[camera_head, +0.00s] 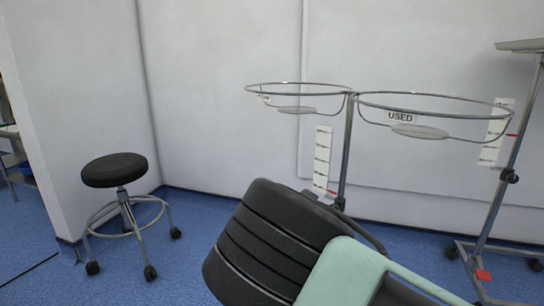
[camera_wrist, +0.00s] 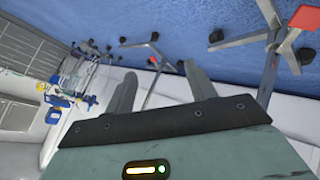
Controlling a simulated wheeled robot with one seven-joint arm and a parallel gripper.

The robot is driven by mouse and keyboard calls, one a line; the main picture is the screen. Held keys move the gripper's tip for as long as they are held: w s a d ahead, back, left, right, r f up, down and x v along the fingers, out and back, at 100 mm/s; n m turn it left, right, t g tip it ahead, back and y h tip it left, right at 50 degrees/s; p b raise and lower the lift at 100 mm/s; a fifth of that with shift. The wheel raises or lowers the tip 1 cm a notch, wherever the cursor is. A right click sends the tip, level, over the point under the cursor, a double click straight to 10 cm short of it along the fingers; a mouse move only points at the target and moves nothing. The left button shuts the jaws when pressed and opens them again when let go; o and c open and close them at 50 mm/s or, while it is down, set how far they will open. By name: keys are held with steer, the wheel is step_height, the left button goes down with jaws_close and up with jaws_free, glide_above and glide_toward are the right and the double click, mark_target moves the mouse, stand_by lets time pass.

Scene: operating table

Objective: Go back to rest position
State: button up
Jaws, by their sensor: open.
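My gripper (camera_wrist: 160,74) shows in the wrist view as two grey fingers standing apart beyond a dark plate. It is open, and nothing is between the fingers. In the head view my arm, black ribbed and mint green, fills the bottom middle, and the fingers are out of sight there. The wrist view is tilted, with blue floor (camera_wrist: 180,25) behind the fingertips.
A double ring stand (camera_head: 347,150) has a left ring (camera_head: 300,85) and a right ring (camera_head: 440,97) labelled "USED", both empty. A wheeled stand (camera_head: 505,190) is at the right. A black stool (camera_head: 115,170) stands left. Blue floor (camera_head: 190,235) is clear between stool and arm.

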steer(key=s+a+r+n+g+y+p, duration=0.25)
steer(key=s+a+r+y, duration=0.2)
steer(key=s, duration=0.35)
steer(key=s+a+r+n+g+y+p, duration=0.1)
steer(key=s+a+r+n+y, duration=0.25)
steer(key=s+r, duration=0.35)
steer(key=s+a+r+n+t+y+p, duration=0.15)
steer(key=s+r+n+p, duration=0.25)
steer(key=s+r+n, duration=0.75)
step_height(320, 180, up, 41)
steer(key=s+m+p, duration=0.3)
steer(key=p, duration=3.4)
steer(key=shift+d, duration=0.25)
steer(key=shift+y, duration=0.25)
